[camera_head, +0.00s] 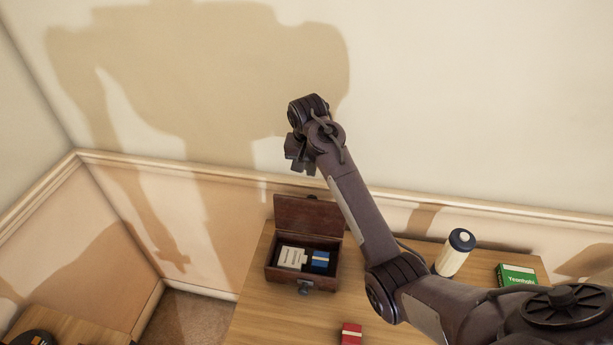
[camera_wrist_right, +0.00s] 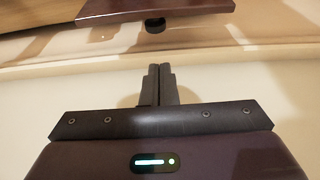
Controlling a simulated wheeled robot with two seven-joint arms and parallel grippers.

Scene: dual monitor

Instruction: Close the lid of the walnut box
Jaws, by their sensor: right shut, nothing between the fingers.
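The walnut box (camera_head: 318,283) stands on the wooden table with its lid (camera_head: 308,215) raised, leaning up at the back. A white item (camera_head: 292,257) and a blue item (camera_head: 320,259) lie inside it. My right gripper (camera_head: 299,168) is above and behind the raised lid, apart from it. In the right wrist view the gripper's fingers (camera_wrist_right: 160,70) are together and empty. A dark reddish wood panel with a black knob, seemingly the lid (camera_wrist_right: 155,9), shows beyond them at the top. My left gripper is not in view.
A cream cylinder with a dark cap (camera_head: 455,253) and a green box (camera_head: 516,274) stand on the right of the table (camera_head: 262,318). A small red box (camera_head: 351,333) lies in front. The wall (camera_head: 470,120) is close behind. My right arm spans the table.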

